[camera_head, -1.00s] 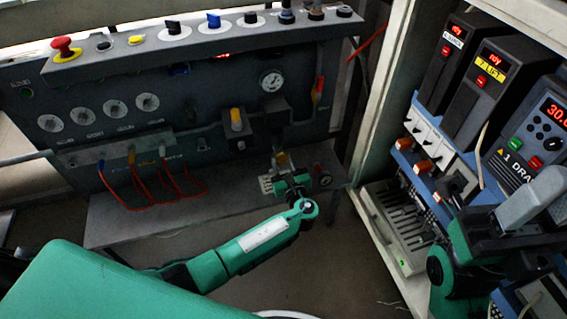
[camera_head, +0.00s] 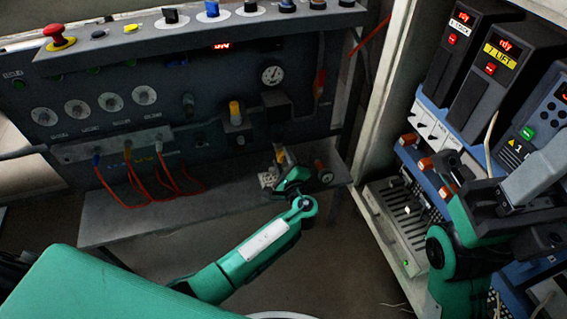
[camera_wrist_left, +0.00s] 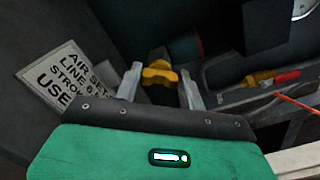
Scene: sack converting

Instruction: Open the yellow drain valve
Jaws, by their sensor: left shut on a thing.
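The yellow drain valve (camera_wrist_left: 160,72) is a small yellow handle with lobes, between the two grey fingers of my left gripper (camera_wrist_left: 160,88) in the left wrist view. The gripper is shut on it. In the head view my left gripper (camera_head: 284,168) is low at the front of the dark panel, above the grey shelf, and a small bit of yellow (camera_head: 279,153) shows at its tip. The rest of the valve is hidden there by the gripper. My right arm is at the right edge, and its gripper (camera_head: 535,185) is too unclear to read.
A dark control panel (camera_head: 150,100) with knobs and a red mushroom button (camera_head: 57,35) stands behind. A grey shelf (camera_head: 130,215) lies below it. A cabinet with drives (camera_head: 500,75) is at the right. A printed plate (camera_wrist_left: 62,82) is beside the valve.

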